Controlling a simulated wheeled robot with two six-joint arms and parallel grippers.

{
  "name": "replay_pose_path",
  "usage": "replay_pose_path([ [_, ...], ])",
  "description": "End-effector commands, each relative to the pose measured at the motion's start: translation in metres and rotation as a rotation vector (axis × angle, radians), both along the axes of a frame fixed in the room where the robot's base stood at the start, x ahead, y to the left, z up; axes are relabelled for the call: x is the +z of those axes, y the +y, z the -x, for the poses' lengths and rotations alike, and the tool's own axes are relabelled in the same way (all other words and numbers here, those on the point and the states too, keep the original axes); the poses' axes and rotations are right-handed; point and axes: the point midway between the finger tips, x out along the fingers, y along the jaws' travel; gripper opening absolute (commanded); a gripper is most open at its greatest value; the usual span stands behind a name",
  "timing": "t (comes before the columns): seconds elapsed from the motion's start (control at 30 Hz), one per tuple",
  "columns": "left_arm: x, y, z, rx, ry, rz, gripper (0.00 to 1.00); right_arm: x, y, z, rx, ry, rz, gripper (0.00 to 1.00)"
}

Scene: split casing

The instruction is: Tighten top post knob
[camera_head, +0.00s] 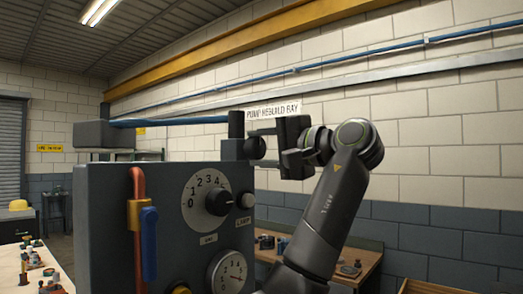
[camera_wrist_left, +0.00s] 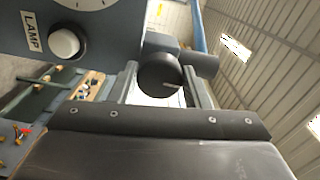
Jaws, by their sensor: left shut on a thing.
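The dark round top post knob (camera_head: 254,148) sits on the side of a dark post (camera_head: 236,124) on top of the grey casing (camera_head: 105,215). My left gripper (camera_head: 265,147) reaches it from the right and is shut on the knob. In the left wrist view the knob (camera_wrist_left: 157,76) lies between the two fingers of the left gripper (camera_wrist_left: 160,82), with a pale line on its face. The fingers partly hide its sides. My right gripper is not in view.
The casing front carries a numbered dial (camera_head: 217,201), a white lamp button (camera_head: 247,200), a gauge (camera_head: 228,272) and a blue-handled lever (camera_head: 148,243). Workbenches with small parts stand at left (camera_head: 35,265) and right behind.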

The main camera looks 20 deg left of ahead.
Motion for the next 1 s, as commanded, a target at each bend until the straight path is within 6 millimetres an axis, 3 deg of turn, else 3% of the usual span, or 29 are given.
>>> replay_pose_path([
  [0.3, 0.000, 0.000, 0.000, -0.001, 0.003, -0.002, 0.20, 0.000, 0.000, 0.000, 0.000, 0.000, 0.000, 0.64],
  [0.33, 0.000, 0.000, 0.000, 0.000, 0.002, -0.002, 0.44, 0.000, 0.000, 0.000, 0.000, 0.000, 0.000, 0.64],
  [0.5, 0.000, 0.000, 0.000, 0.000, 0.003, -0.001, 0.65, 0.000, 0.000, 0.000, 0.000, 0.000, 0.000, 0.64],
  [0.83, 0.000, -0.003, 0.001, -0.001, 0.002, -0.001, 0.65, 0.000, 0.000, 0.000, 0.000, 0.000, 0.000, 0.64],
  [1.0, 0.001, -0.025, 0.008, -0.004, 0.002, -0.002, 0.65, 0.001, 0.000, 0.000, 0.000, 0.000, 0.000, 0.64],
])
